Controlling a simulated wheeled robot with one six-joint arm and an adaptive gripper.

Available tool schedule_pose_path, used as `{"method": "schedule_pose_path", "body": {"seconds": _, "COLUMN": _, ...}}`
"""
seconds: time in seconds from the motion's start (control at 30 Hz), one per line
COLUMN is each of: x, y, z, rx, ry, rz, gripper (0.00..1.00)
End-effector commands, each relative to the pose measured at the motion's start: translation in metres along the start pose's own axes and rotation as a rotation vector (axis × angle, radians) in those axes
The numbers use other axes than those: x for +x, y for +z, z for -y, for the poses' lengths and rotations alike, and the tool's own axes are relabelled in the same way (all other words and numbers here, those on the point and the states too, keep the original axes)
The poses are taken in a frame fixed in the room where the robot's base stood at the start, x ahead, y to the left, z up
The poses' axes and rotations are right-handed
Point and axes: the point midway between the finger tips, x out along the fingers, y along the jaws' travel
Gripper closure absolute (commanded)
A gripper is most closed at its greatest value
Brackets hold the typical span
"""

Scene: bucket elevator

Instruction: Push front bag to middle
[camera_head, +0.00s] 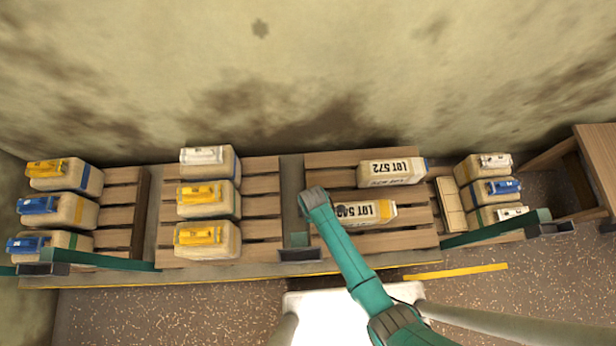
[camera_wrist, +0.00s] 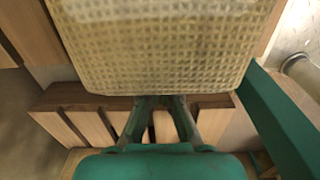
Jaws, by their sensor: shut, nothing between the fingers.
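In the wrist view a woven tan bag (camera_wrist: 160,45) fills the upper middle. My gripper (camera_wrist: 157,101) is shut and empty, its fingertips at that bag's lower edge. I cannot tell whether they touch it. In the head view my arm hides the fingers.
Left pallets carry bags with yellow, blue and white tops (camera_head: 207,240). More bags (camera_head: 490,188) stand at the right beside a wooden table (camera_head: 600,160). A stained wall (camera_head: 300,70) stands behind. The pallet's front slats are bare.

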Motion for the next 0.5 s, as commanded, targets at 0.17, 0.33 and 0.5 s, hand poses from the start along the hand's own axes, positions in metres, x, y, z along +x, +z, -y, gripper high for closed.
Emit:
{"method": "schedule_pose_path", "body": {"seconds": 0.17, "x": 0.0, "y": 0.018, "z": 0.001, "rx": 0.002, "ry": -0.001, "rz": 0.0, "gripper": 1.0}}
{"method": "schedule_pose_path", "body": {"seconds": 0.33, "x": 0.0, "y": 0.024, "z": 0.0, "rx": 0.0, "ry": -0.001, "rz": 0.0, "gripper": 1.0}}
{"method": "schedule_pose_path", "body": {"seconds": 0.5, "x": 0.0, "y": 0.024, "z": 0.001, "rx": -0.001, "ry": -0.001, "rz": 0.0, "gripper": 1.0}}
